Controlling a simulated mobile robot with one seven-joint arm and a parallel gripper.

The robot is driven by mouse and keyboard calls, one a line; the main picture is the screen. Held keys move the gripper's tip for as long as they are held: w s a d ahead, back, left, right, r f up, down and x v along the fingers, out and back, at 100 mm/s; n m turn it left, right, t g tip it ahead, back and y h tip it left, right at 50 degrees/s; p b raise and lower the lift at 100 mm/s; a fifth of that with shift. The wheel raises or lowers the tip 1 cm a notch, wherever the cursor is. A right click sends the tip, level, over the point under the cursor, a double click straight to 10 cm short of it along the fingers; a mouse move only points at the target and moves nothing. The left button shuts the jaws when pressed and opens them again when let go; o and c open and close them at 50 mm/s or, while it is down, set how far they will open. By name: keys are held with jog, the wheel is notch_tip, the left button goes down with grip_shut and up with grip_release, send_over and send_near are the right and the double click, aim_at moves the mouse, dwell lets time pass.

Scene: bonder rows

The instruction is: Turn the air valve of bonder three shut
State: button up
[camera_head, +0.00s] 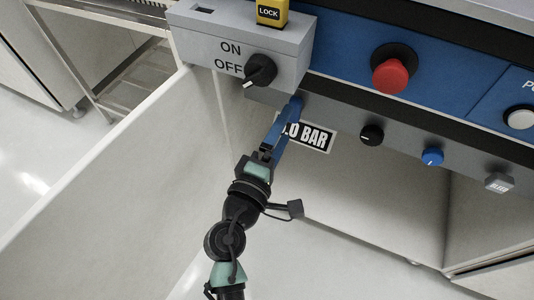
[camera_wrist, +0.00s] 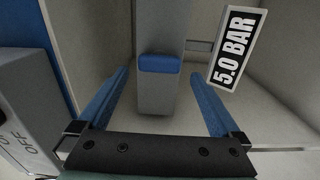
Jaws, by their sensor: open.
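My gripper (camera_head: 284,128) has blue fingers and is open below the bonder's front panel, beside the 5.0 BAR label (camera_head: 312,138). In the wrist view its two fingers (camera_wrist: 159,76) stand wide apart. A grey block with a blue piece (camera_wrist: 160,63) on it shows between them, with clear gaps to both fingers. It may be the air valve with its handle, but I cannot tell for sure. In the head view my fingers hide this spot. The label also shows in the wrist view (camera_wrist: 232,50), right of the fingers.
A grey switch box (camera_head: 205,50) with a black ON/OFF knob (camera_head: 260,71) and a yellow LOCK tag (camera_head: 271,12) hangs just above left of my gripper. A red button (camera_head: 391,70), a black knob (camera_head: 371,135) and a blue knob (camera_head: 432,157) are to the right. The space below is free.

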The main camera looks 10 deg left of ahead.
jog(key=p+v, duration=0.1)
jog(key=v, duration=0.7)
jog(key=shift+s, duration=0.25)
jog(key=shift+a, duration=0.1)
